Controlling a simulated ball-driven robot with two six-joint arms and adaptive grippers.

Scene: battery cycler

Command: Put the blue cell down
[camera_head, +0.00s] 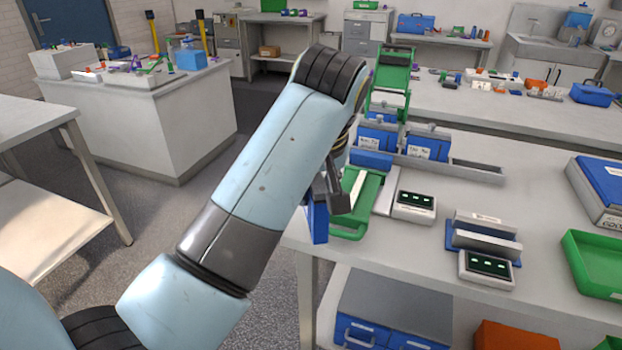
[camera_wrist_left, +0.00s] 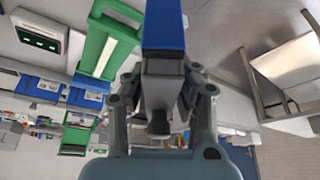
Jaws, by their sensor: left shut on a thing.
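My left gripper (camera_head: 336,194) is shut on a blue cell (camera_head: 316,222) at the left edge of the bench. The cell hangs down beside a green frame (camera_head: 372,205), apparently just off the edge; my arm hides part of it. In the left wrist view, the blue cell (camera_wrist_left: 163,25) extends up from between the fingers of the gripper (camera_wrist_left: 160,95). The green frame (camera_wrist_left: 92,50) is just left of it there. Two more blue cells with white labels (camera_head: 377,134) (camera_head: 427,143) stand upright in a grey rack. My right gripper is not in view.
A small display unit (camera_head: 415,206) sits right of the green frame. A second one (camera_head: 487,267) stands by a grey-and-blue holder (camera_head: 484,236). A green tray (camera_head: 598,262) is at the right edge. Bare bench (camera_head: 540,190) lies between them.

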